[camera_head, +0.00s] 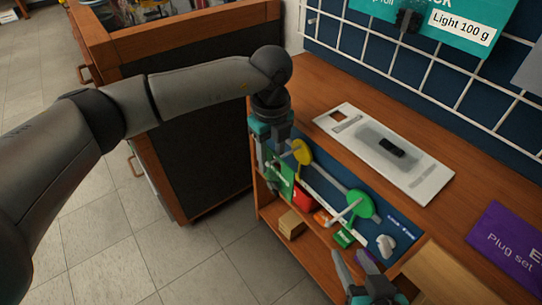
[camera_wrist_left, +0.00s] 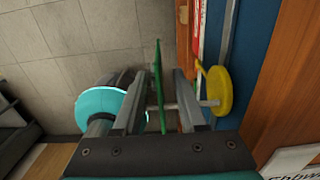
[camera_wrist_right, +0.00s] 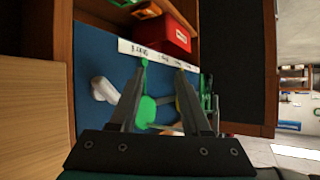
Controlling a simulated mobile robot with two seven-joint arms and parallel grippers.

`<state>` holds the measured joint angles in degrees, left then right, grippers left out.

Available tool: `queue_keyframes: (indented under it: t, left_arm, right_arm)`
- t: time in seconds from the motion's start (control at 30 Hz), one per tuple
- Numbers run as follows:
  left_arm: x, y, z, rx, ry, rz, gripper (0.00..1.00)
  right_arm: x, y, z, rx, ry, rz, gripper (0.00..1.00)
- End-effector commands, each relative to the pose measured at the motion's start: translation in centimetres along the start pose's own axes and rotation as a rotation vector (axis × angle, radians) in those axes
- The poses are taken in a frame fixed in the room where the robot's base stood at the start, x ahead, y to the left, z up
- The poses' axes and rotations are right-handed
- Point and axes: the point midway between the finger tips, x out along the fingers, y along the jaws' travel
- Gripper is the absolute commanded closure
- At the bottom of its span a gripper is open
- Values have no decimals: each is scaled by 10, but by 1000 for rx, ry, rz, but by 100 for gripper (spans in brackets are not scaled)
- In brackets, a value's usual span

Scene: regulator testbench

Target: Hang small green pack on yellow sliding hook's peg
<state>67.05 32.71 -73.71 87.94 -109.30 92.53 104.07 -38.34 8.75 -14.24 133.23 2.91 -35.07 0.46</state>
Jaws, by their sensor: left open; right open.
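The yellow sliding hook (camera_head: 302,151) is a round disc with a pale peg on the blue panel; it also shows in the left wrist view (camera_wrist_left: 219,90). The small green pack (camera_head: 283,181) hangs below my left gripper (camera_head: 272,160). In the left wrist view the pack (camera_wrist_left: 158,85) is edge-on between the fingers (camera_wrist_left: 155,88), which are open. The yellow hook's peg reaches to the pack there; I cannot tell if it passes through the pack's hole. My right gripper (camera_head: 358,270) is open and empty in front of the panel, lower right.
A white board (camera_head: 385,155) lies on the bench top.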

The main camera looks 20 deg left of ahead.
Motion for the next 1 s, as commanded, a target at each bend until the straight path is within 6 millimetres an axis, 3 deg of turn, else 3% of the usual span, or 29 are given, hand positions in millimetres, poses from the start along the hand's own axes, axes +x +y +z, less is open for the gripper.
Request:
queue_keyframes:
  t: [0.37,1.0]
  left_arm:
    - [-5,0,0,0,0,0,59]
    - [-52,0,0,0,-1,-2,59]
  right_arm:
    - [-2,3,-1,-2,-29,9,52]
    - [-37,39,19,-14,-392,114,52]
